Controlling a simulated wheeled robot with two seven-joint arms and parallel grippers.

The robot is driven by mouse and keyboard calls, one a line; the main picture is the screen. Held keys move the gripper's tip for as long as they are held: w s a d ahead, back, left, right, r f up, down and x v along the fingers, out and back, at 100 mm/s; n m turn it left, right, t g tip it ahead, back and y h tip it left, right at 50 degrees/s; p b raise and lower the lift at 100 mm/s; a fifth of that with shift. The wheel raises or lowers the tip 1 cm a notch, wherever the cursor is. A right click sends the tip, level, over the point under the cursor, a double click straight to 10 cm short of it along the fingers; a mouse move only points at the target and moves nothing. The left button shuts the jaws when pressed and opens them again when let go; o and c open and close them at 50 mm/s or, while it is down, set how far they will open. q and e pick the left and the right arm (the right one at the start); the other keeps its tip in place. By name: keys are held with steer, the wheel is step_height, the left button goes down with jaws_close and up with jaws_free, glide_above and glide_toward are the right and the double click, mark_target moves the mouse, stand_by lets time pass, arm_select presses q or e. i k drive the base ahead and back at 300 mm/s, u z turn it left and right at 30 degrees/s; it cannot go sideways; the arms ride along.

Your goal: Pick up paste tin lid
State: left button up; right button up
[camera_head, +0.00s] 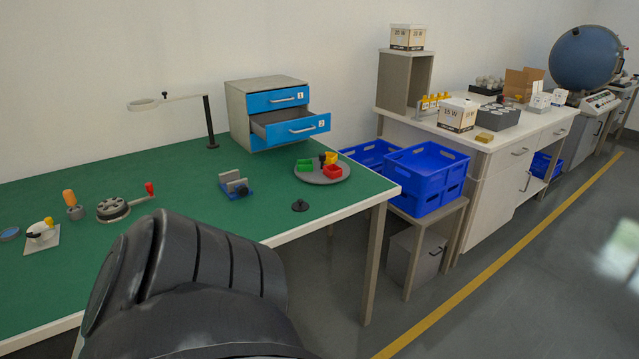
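I cannot tell for sure which thing is the paste tin lid. A small dark round piece with a raised knob (300,206) lies on the green table top near its front right edge. A shallow round tin with a blue-grey top (9,233) sits at the far left of the table, cut by the picture edge. A dark link of my own arm fills the bottom middle of the view and hides part of the table's front. Neither of my grippers is in view.
On the green table (170,200) stand a crank device (113,208), a small vise (234,186), a round tray (322,177) with coloured bins, a lamp (211,125) and a drawer unit (240,100) with its lower drawer open. Blue crates (425,170) stand to the right.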

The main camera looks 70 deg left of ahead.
mark_target(300, 206)
steer(key=u, duration=0.4)
steer(key=i, duration=1.7)
steer(key=u, duration=0.9)
